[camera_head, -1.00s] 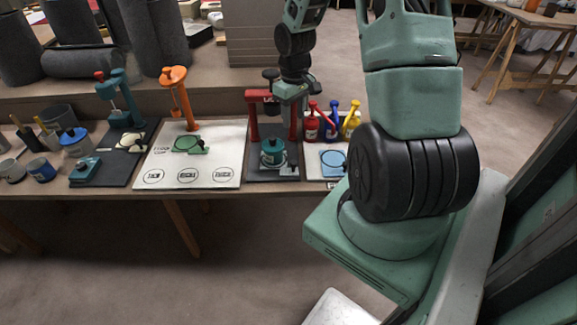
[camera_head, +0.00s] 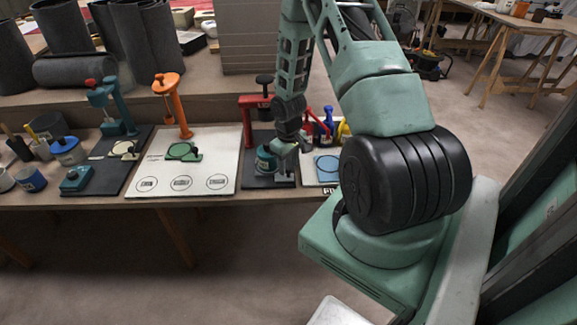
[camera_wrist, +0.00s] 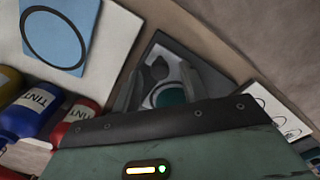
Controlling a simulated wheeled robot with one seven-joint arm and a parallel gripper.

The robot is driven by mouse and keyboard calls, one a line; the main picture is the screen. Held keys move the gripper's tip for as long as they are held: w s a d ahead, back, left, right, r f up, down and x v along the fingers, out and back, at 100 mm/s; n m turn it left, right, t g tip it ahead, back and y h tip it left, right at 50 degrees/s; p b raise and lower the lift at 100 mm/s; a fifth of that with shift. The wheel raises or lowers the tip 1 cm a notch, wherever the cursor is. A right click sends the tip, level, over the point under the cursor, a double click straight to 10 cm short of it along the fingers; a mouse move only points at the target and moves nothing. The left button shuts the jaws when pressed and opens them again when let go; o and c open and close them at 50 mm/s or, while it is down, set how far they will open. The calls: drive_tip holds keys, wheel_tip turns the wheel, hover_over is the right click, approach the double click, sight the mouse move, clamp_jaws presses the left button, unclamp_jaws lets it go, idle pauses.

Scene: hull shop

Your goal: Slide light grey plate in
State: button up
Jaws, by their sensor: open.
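A dark board (camera_head: 287,184) on the bench carries a red press stand (camera_head: 247,122) and a teal round pot (camera_head: 265,160). A light grey piece, seemingly the light grey plate (camera_head: 284,176), shows at the board's front right. In the wrist view a light grey piece (camera_wrist: 172,72) with a dark knob (camera_wrist: 159,68) lies on the dark board, beside part of a teal round thing (camera_wrist: 170,97). My gripper (camera_head: 284,148) is low over this board, close beside the pot. Its fingers (camera_wrist: 162,90) are apart, with the knob between or beyond them; I cannot tell if they touch anything.
Left of the board lies a white board (camera_head: 205,168) with a green plate (camera_head: 183,152) and an orange stand (camera_head: 174,105). To the right is a blue plate (camera_head: 328,165); red, blue and yellow bottles (camera_head: 327,125) stand behind it.

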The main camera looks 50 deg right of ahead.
drive_tip(key=shift+f, duration=0.45)
clamp_jaws()
drive_tip(key=w+d, duration=0.2)
drive_tip(key=d, duration=0.1)
drive_tip(key=w+d+p, duration=0.1)
drive_tip(key=w+d, duration=0.2)
drive_tip(key=shift+w+d, duration=0.3)
drive_tip(key=shift+w, duration=0.05)
unclamp_jaws()
wheel_tip(320, 180, up, 17)
drive_tip(key=shift+r, duration=0.2)
